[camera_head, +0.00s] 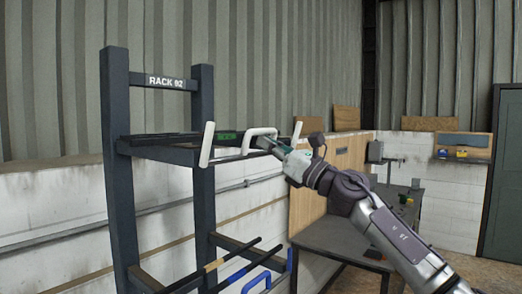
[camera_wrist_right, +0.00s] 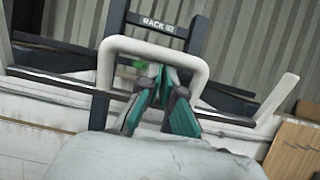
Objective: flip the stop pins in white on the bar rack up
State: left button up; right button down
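The dark rack (camera_head: 118,150) labelled RACK 02 stands at left centre in the head view. White stop pins stick up at its upper arms: a left one (camera_head: 207,145) tilted slightly and a right one (camera_head: 297,131), which also shows at the right in the right wrist view (camera_wrist_right: 276,98). A white U-shaped handle (camera_head: 262,131) lies between them; in the wrist view it arches over my fingers (camera_wrist_right: 152,47). My right gripper (camera_head: 272,144) is at the handle, fingers converging inside its arch (camera_wrist_right: 163,85). Whether they grip anything is unclear. My left gripper is out of view.
A dark table (camera_head: 335,237) stands to the right, partly behind my right arm. A white block wall (camera_head: 60,205) runs behind the rack.

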jog(key=s+d+r+b, duration=0.4)
jog(key=s+d, duration=0.1)
jog(key=d, duration=0.3)
jog(key=shift+s+r, duration=0.3)
jog(key=shift+r, duration=0.05)
jog(key=shift+w+a+f, duration=0.1)
jog(key=shift+w+a, duration=0.05)
